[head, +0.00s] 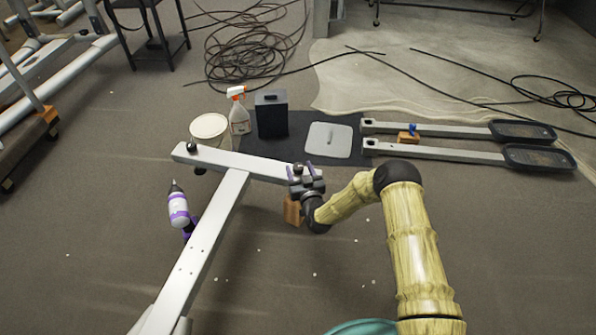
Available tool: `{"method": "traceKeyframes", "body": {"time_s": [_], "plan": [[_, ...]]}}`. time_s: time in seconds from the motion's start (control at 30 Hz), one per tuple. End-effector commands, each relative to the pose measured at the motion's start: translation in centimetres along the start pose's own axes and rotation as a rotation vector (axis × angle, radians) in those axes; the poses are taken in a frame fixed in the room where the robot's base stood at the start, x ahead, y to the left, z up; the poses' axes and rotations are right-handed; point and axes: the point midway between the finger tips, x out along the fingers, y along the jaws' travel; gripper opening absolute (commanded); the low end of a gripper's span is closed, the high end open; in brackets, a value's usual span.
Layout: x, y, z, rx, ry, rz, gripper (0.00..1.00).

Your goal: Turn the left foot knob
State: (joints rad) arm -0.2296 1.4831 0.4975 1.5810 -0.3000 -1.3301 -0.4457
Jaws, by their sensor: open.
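A grey T-shaped frame lies on the floor, with its crossbar (240,163) running from the left to my gripper. A small round black knob (192,147) sits at the crossbar's left end. Another dark part shows just below that end. My gripper (301,169) is at the crossbar's right end, well to the right of the black knob, with its two purple-tipped fingers apart. My gripper and wrist hide much of the crossbar's right end, so I cannot tell whether a knob is between the fingers or whether they touch anything.
A wooden block (292,211) is below my gripper. Two pedal arms (440,152) lie at the right. A purple-and-white bottle-like tool (178,208) is at the left.

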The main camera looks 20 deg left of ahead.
Motion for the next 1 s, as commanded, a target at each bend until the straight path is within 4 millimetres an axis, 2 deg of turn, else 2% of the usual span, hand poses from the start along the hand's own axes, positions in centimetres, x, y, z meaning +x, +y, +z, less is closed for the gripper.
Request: {"method": "traceKeyframes", "body": {"time_s": [0.17,0.47,0.6,0.7,1.0], "plan": [[1.7,0.0,0.2,0.0,0.0,0.0,0.56],[1.9,0.0,0.0,0.0,0.0,0.0,0.56],[1.9,0.0,0.0,0.0,0.0,0.0,0.28],[1.9,0.0,0.0,0.0,0.0,0.0,0.12],[1.9,0.0,-0.1,0.0,-0.001,0.021,0.12]]}}
